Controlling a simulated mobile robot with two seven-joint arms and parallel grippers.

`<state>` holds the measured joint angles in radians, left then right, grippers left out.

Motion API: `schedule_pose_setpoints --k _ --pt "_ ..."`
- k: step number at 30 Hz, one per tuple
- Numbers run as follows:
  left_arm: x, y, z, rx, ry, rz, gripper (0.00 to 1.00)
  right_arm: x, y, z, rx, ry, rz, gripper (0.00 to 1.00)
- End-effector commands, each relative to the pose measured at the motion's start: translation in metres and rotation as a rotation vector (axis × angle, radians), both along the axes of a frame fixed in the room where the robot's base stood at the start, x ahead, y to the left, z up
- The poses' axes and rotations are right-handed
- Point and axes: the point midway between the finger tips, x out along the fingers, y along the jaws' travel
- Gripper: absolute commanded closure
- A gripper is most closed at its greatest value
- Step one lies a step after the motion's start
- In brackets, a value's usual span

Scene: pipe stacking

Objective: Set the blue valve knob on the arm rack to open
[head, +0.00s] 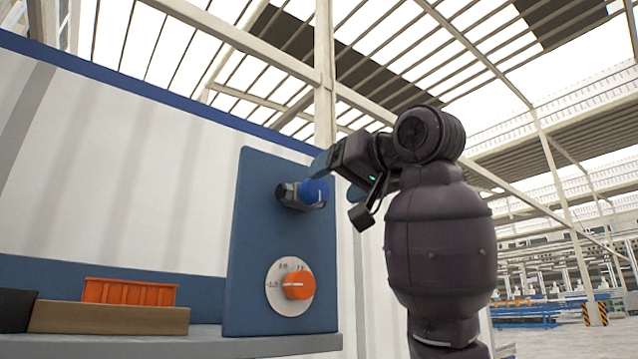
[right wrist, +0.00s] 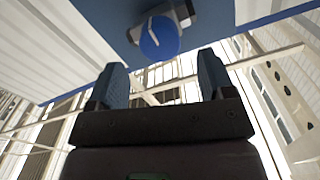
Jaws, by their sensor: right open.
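The blue valve knob (head: 314,193) sits on a grey fitting on the upper part of the blue panel (head: 262,230). It carries a white line on its face. In the right wrist view the knob (right wrist: 159,39) is just beyond and between the fingertips of my right gripper (right wrist: 162,72). That gripper is open and empty, with the knob outside its jaws. In the head view my right gripper (head: 328,165) is close to the knob, at its upper right. My left gripper is not in view.
An orange knob (head: 298,285) on a white marked dial is lower on the same panel. An orange crate (head: 130,292) on a brown block (head: 108,318) stands on the grey shelf (head: 270,346) at the left. A white wall is behind; open hall lies to the right.

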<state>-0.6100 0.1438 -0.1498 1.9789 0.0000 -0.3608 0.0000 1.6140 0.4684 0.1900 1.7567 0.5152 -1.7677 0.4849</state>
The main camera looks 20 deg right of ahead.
Motion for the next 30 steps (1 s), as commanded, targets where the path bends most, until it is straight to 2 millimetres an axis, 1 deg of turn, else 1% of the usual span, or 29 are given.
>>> schedule_pose_setpoints --k 1,3,9,15,23,30 --pt "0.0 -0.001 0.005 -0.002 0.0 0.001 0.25 0.009 0.003 0.002 0.001 0.003 0.001 0.25" --pt "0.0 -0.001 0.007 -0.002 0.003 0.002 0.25 0.02 0.007 0.001 0.001 0.004 0.001 0.25" --pt "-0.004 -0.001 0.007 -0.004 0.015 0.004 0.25 0.042 0.015 0.001 -0.001 0.002 0.0 0.25" --pt "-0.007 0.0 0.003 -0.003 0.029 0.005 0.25 0.05 0.019 0.0 0.0 0.0 0.0 0.25" --pt "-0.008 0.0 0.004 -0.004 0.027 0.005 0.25 0.051 0.019 0.0 -0.001 -0.001 0.0 0.25" --pt "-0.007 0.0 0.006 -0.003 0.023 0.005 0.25 0.05 0.018 0.0 -0.001 -0.001 0.0 0.62"
